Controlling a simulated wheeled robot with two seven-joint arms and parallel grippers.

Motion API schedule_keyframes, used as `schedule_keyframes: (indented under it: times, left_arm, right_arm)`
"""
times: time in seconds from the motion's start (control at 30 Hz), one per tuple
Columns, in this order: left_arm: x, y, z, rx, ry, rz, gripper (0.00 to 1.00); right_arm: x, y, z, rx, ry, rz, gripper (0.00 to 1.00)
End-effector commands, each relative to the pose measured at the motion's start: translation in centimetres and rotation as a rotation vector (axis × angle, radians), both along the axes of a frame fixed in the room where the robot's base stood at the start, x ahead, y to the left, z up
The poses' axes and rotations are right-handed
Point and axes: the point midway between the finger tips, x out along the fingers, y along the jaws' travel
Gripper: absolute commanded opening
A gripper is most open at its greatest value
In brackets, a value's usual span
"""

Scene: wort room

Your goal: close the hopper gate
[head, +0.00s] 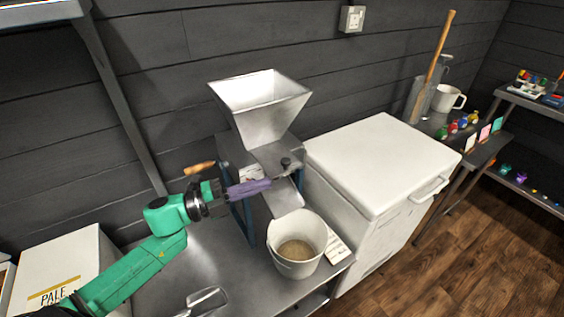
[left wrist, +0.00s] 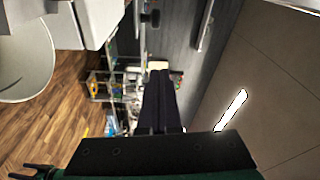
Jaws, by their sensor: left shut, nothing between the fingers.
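The metal hopper (head: 262,100) of the mill stands on the steel bench against the wall. Below it is a flat grey plate with a dark round knob (head: 287,163), which looks like the gate's handle. I cannot tell how far open the gate is. My left gripper (head: 268,185), with purple fingers, is shut and empty just left of and below the knob, apparently apart from it. In the left wrist view its dark fingers (left wrist: 160,76) are together, and a dark knob shows beyond them.
A white bucket (head: 297,245) with grain in it stands under the mill's chute (head: 284,198). A white chest (head: 380,160) is to the right. A metal scoop (head: 206,299) lies on the bench front, and a wooden crank handle (head: 199,168) sticks out left of the mill.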

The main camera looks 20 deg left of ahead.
Motion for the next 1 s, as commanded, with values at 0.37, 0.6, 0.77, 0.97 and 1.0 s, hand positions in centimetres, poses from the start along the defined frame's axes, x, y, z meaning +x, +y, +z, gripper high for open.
schedule_keyframes:
  times: [0.37, 0.6, 0.77, 0.97, 1.0]
  left_arm:
    - [5.3, -6.0, 1.1, -0.005, 0.000, 0.005, 0.00]
    - [7.4, -3.9, 0.1, -0.001, 0.003, 0.006, 0.00]
    - [7.8, -3.2, -0.2, -0.002, 0.004, 0.005, 0.00]
    - [7.8, -3.2, -0.2, -0.003, 0.003, 0.005, 0.00]
    - [7.8, -3.2, -0.2, -0.003, 0.003, 0.005, 0.00]
  right_arm:
    - [-2.5, -1.0, 2.4, -0.014, 0.040, 0.000, 0.70]
    - [-1.2, -0.7, 3.3, -0.010, 0.018, 0.000, 0.70]
    - [-1.3, -0.4, 3.3, -0.006, 0.019, -0.002, 0.70]
    - [-1.4, 0.0, 3.2, 0.000, 0.021, -0.003, 0.70]
    - [-1.4, 0.0, 3.1, 0.000, 0.022, -0.003, 0.70]
